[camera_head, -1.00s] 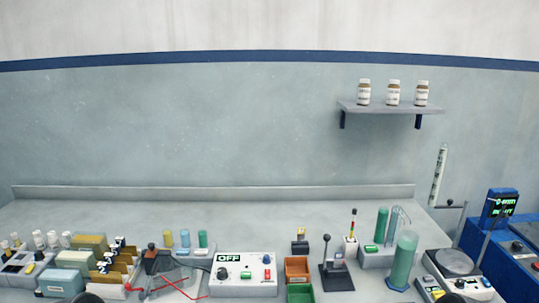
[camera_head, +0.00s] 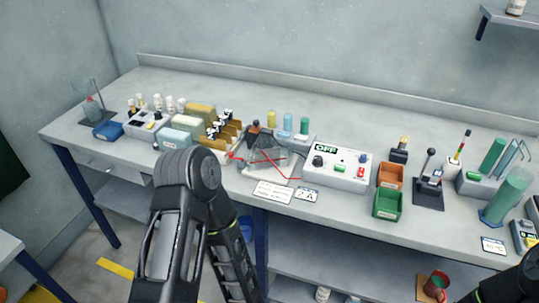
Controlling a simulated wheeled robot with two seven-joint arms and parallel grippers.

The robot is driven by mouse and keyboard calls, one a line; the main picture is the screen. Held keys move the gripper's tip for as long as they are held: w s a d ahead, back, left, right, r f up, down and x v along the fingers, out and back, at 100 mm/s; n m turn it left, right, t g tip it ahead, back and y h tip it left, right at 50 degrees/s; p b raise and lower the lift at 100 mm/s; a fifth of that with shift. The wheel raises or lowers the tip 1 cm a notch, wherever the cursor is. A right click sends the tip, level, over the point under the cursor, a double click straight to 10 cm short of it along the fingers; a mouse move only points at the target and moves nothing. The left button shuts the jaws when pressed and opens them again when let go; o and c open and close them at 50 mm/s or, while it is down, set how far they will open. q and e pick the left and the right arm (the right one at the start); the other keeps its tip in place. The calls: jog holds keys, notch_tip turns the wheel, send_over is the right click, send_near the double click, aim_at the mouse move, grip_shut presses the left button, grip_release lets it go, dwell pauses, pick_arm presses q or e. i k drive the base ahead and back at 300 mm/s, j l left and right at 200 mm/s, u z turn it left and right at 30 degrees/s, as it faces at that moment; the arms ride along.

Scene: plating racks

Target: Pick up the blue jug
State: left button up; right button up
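No object is clearly recognizable as a blue jug. A blue object (camera_head: 246,228) shows below the bench, just right of my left arm, which hides part of it; I cannot tell whether it is the jug. My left arm rises in front of the bench and bends back down, and its gripper is out of the picture. Only a dark piece of my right arm shows at the bottom right corner, with its gripper out of the picture.
The bench (camera_head: 330,107) holds a control box (camera_head: 337,167) reading OFF, an orange bin (camera_head: 390,175), a green bin (camera_head: 388,204), a green cylinder (camera_head: 511,193) and a blue tray (camera_head: 108,131). A lower shelf (camera_head: 345,271) holds a red-and-green container (camera_head: 436,285). The bench's back strip is clear.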

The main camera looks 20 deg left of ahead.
aim_at(246, 223)
jog(key=u, duration=1)
